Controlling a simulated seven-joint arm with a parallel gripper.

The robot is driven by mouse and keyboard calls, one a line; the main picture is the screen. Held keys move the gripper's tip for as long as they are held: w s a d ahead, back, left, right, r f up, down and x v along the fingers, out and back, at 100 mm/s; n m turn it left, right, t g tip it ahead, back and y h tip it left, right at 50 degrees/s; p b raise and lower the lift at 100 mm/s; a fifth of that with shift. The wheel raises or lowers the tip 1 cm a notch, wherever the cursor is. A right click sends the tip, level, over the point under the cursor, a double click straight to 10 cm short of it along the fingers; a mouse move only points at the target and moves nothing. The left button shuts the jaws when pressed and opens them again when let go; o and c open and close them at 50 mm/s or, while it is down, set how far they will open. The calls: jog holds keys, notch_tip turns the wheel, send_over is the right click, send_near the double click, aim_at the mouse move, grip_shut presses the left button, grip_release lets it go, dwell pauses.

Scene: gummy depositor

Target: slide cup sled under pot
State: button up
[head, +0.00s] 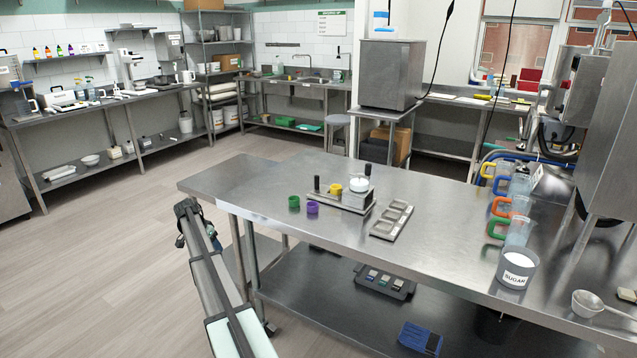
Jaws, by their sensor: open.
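The depositor (343,202) is a low metal unit lying lengthwise on the steel table. A white lidded pot (359,186) sits toward its right end, with a black knob or handle above it. A yellow cup (335,189) stands left of the pot, apparently on the sled, whose edges I cannot separate from the base. A black upright handle (317,184) stands at the unit's left end. The yellow cup is beside the pot, not visibly under it. My gripper (186,222) is open and empty, off the table's left end, well away from the depositor.
A green cup (294,203) and a purple cup (312,208) stand left of the depositor. A metal mold tray (391,220) lies to its right. A sugar container (516,270) and several colored-handled jugs (518,231) stand farther right. The table's left end (235,180) is clear.

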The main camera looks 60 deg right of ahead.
jog(key=w+d+r+m+h, duration=0.1)
jog(key=w+d+r+m, duration=0.15)
jog(key=d+r, duration=0.95)
jog(key=m+g+y, duration=0.2)
jog(key=m, duration=0.6)
send_near(317, 176)
jog(key=shift+n, duration=0.25)
jog(key=x, duration=1.2)
jog(key=shift+w+f, duration=0.1)
jog(key=shift+c, duration=0.5)
grip_shut()
